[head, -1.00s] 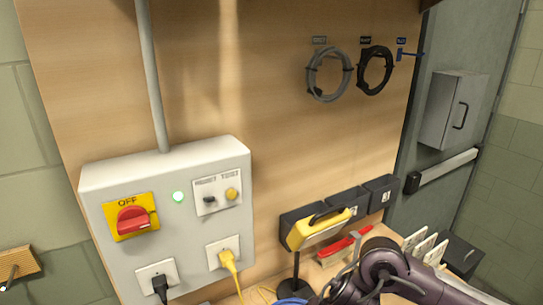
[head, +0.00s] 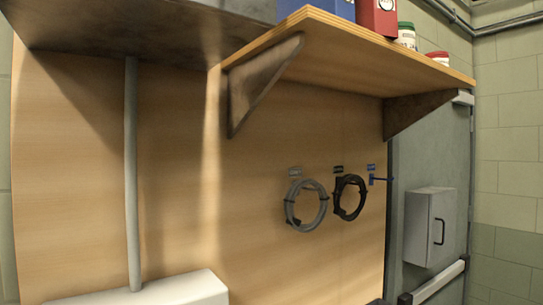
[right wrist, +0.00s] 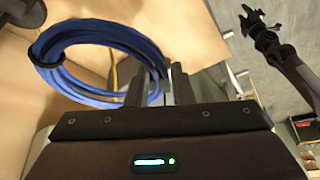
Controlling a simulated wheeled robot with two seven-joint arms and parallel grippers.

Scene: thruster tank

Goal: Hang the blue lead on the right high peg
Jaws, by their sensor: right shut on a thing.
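The blue lead (right wrist: 90,40) is a coiled loop with dark ties, seen at the upper left of the right wrist view. My right gripper (right wrist: 168,82) is shut on the coil's edge, and the rest of the coil hangs out to the left of the fingers. What looks like my left gripper (right wrist: 252,22) shows at the upper right of the right wrist view, apart from the lead. Its jaw opening is unclear. Neither gripper shows in the head view.
A grey coil (head: 306,206) and a black coil (head: 350,197) hang on pegs left of the blue one. A wooden shelf (head: 390,65) on brackets juts out above. A grey door with a box (head: 430,226) stands to the right.

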